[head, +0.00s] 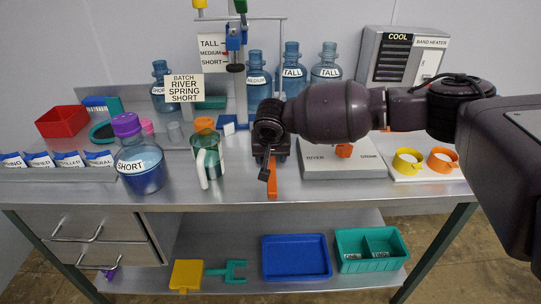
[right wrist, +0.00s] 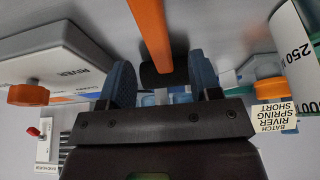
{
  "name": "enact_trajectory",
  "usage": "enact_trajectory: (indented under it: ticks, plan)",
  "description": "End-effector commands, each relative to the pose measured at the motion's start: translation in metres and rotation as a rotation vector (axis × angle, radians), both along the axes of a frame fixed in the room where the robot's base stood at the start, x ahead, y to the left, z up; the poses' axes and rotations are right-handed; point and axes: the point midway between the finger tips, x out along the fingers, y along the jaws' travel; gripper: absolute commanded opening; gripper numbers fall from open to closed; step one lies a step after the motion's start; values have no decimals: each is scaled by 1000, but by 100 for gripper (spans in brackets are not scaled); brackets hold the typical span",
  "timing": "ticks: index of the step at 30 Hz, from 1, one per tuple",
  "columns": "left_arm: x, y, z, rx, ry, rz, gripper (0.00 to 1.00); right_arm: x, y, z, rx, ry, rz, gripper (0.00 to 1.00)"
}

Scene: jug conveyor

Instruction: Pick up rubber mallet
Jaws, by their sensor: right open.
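The rubber mallet has an orange handle (head: 272,184) that points toward the front edge of the steel bench. In the head view its head is mostly hidden under my right gripper (head: 268,162). In the right wrist view the orange handle (right wrist: 151,32) runs from the top edge down to the black mallet head (right wrist: 164,76). My right gripper (right wrist: 162,82) is open there, with one blue-grey finger on each side of the head. I cannot tell whether the fingers touch it. My left gripper is in neither view.
A clear measuring jug (head: 207,158) stands just left of the gripper, and a blue SHORT jug (head: 141,165) farther left. A grey box (head: 341,170) labelled RIVER is close on the right. The bench front edge (head: 330,203) is near the handle's end.

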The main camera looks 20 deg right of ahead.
Motion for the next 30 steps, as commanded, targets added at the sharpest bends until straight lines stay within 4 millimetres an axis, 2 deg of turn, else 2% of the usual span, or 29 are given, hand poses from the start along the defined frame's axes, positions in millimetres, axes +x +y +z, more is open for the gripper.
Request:
enact_trajectory:
  ticks: [10,20,23,30]
  plan:
    - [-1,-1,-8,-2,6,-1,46,13,-6,-42,-1,2,1,57]
    - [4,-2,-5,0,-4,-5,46,16,-7,-47,1,0,1,57]
    - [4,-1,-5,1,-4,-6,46,16,-7,-46,1,0,1,45]
    - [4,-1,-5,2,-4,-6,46,16,-7,-47,0,0,1,8]
